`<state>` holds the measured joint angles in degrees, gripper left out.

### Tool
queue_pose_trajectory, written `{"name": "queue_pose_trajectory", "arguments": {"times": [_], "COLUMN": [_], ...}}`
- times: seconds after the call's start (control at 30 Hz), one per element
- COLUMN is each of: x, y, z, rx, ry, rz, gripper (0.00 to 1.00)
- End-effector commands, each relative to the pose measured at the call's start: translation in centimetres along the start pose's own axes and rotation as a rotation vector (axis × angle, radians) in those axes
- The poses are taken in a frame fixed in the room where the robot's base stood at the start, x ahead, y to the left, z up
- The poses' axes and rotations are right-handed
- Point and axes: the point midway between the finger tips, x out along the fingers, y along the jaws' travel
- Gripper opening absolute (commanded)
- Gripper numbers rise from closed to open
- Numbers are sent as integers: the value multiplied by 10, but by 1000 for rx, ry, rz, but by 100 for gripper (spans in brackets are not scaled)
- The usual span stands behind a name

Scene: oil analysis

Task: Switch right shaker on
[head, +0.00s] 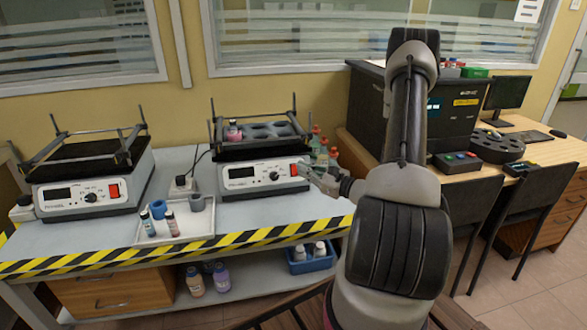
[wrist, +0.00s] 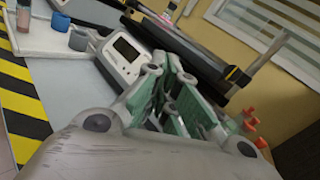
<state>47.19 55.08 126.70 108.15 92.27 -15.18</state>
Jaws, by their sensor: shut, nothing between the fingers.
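The right shaker (head: 235,186) is a white box with a dark display, a knob and a red switch (head: 294,170) at the right end of its front panel. Its black platform holds a tray with a small pink-labelled bottle. My gripper (head: 306,170) is shut and empty, its tips close to the red switch; I cannot tell whether they touch it. In the wrist view my gripper (wrist: 165,75) points at the shaker's panel (wrist: 122,58). The display shows there, while the fingers hide the knob and switch. The switch's on or off position is too small to tell.
The left shaker (head: 68,207), with its own red switch, stands at the far left. A white tray (head: 205,238) with vials and holders lies in front. Red-capped bottles (head: 322,152) stand right of the right shaker. Yellow-black tape (head: 180,251) marks the bench edge.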

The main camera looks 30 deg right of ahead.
Motion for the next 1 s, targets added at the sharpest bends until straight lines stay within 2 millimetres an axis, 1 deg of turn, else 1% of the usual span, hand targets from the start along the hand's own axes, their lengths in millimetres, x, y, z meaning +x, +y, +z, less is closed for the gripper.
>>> {"name": "queue_pose_trajectory", "arguments": {"times": [0.27, 0.37, 0.47, 0.8, 1.0], "x": [1, 4, 12, 45, 57], "y": [0, -2, -7, -31, -40], "z": [-1, -4, -9, -33, -42], "rx": [1, 1, 1, 0, 1], "ry": [1, 2, 2, 1, 2], "rz": [3, 3, 4, 4, 4], "gripper": [0, 0, 0, 0, 0]}}
